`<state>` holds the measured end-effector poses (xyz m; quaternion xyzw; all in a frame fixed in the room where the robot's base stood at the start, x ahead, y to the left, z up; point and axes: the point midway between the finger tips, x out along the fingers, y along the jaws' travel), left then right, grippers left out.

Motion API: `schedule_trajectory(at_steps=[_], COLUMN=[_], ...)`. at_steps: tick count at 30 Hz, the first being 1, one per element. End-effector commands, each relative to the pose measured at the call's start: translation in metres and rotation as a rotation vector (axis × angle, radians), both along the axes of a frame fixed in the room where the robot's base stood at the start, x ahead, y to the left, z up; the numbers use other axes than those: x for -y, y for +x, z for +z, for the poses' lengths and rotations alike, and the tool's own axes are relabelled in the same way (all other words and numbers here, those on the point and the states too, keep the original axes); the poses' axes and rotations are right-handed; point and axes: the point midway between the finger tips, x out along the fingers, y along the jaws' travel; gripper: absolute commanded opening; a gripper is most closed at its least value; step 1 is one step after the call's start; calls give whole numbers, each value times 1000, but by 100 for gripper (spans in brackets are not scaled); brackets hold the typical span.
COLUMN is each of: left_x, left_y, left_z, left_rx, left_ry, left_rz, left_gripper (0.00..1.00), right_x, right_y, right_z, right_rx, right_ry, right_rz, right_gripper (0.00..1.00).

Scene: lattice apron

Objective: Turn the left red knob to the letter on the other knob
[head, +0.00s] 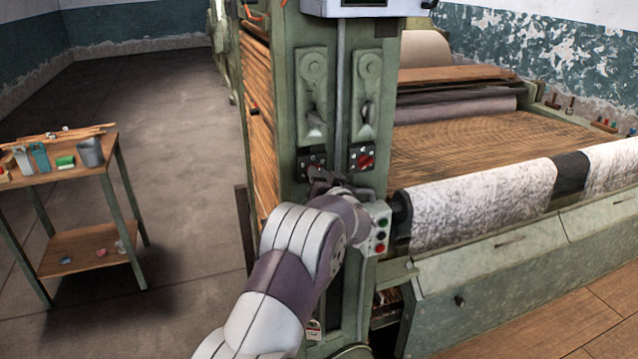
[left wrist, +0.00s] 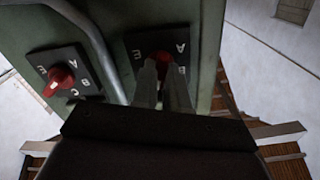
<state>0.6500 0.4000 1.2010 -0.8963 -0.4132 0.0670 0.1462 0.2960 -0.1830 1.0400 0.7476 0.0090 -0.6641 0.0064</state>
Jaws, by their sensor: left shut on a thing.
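The left red knob (head: 312,162) sits on a small black plate on the green machine post. My left gripper (head: 322,178) reaches up to it in the head view and hides part of it. In the left wrist view its two fingers (left wrist: 163,90) are closed on this red knob (left wrist: 162,58); letters A, B and E show around it, turned over. The other red knob (head: 365,161) is on a second plate to the right. It also shows at the left of the left wrist view (left wrist: 61,78), with a white mark at its lower left. My right gripper is not in view.
A box with coloured buttons (head: 380,228) stands close to the right of my left wrist. Metal levers (head: 314,95) hang above the knobs. A roll of pale cloth (head: 485,205) lies at the right. A wooden side table (head: 75,172) stands at the left, with bare floor between.

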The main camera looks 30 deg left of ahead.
Motion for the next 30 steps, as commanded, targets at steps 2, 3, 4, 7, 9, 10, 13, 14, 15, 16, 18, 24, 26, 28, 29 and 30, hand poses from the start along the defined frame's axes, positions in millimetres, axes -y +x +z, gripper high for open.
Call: schedule_trajectory(at_steps=[2, 3, 4, 7, 9, 10, 13, 14, 15, 16, 18, 24, 26, 28, 29, 30], left_x=[0, 0, 0, 0, 0, 0, 0, 0, 0, 0, 0, 0, 0, 0, 0, 0], left_y=[0, 0, 0, 0, 0, 0, -1, -1, -1, -1, -1, -1, -1, -1, -1, -1], left_z=[-6, -5, -5, -6, -6, -6, -6, -6, -6, -6, -7, -6, -6, -7, -7, -7], left_rx=[50, 79, 101, 174, 224, 246, 318, 340, 368, 389, 439, 585, 628, 679, 699, 728], left_ry=[-45, -70, -89, -151, -194, -213, -274, -293, -318, -336, -379, -502, -540, -583, -601, -626], left_rz=[0, 1, 1, 0, -1, -1, 0, 0, 1, 1, 0, 0, 0, 0, 0, 0], left_gripper=[0, 0, 0, 0, 0, 0, 0, 0, 0, 0, 0, 0, 0, 0, 0, 0], right_x=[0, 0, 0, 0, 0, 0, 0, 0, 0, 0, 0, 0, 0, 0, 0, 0], right_y=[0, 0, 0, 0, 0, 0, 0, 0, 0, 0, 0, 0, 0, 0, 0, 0], right_z=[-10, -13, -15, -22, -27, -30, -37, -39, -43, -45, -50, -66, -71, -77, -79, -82], right_rx=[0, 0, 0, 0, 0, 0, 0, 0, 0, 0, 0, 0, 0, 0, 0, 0], right_ry=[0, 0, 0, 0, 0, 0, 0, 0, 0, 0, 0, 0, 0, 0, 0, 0], right_rz=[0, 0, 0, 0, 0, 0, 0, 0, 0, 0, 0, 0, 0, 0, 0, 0], right_gripper=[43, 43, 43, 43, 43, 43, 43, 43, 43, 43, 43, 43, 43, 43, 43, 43])
